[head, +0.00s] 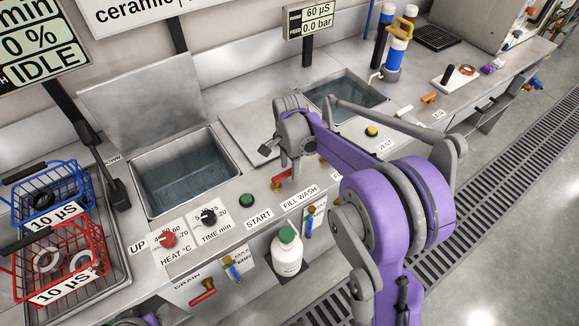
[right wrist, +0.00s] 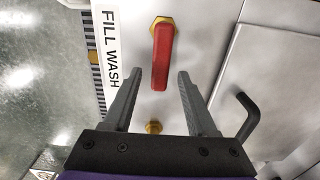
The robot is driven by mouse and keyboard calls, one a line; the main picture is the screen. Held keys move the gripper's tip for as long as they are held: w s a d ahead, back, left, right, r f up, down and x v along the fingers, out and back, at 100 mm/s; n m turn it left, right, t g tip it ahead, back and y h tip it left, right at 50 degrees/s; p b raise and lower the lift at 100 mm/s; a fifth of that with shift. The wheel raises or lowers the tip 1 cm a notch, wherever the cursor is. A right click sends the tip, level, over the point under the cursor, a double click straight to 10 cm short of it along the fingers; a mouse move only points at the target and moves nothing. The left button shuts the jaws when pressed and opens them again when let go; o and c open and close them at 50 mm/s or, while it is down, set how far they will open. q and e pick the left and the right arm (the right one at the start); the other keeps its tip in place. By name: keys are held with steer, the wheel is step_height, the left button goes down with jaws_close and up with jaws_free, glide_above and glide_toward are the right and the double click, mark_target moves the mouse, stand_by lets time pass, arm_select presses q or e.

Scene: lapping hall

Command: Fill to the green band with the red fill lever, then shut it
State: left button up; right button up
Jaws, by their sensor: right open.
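The red fill lever (head: 281,181) is at the front of the worktop by the FILL WASH label (head: 299,194). In the right wrist view the red lever (right wrist: 162,55) stands on a brass fitting, in line with the picture's vertical. My right gripper (right wrist: 160,73) is open, its two grey fingers pointing at the lever with its lower end between their tips in the picture; I cannot tell whether they touch it. In the head view the right gripper (head: 283,160) hangs just above the lever. The green band is too small to make out. My left gripper is out of view.
A left tank (head: 184,178) and a right tank (head: 347,93) hold water. Another red lever (head: 203,291) is on the front panel by DRAIN. A white bottle (head: 287,254) hangs at the front. Blue (head: 78,177) and red (head: 104,254) baskets stand at left.

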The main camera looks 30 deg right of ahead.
jaws_close()
stand_by(1.4)
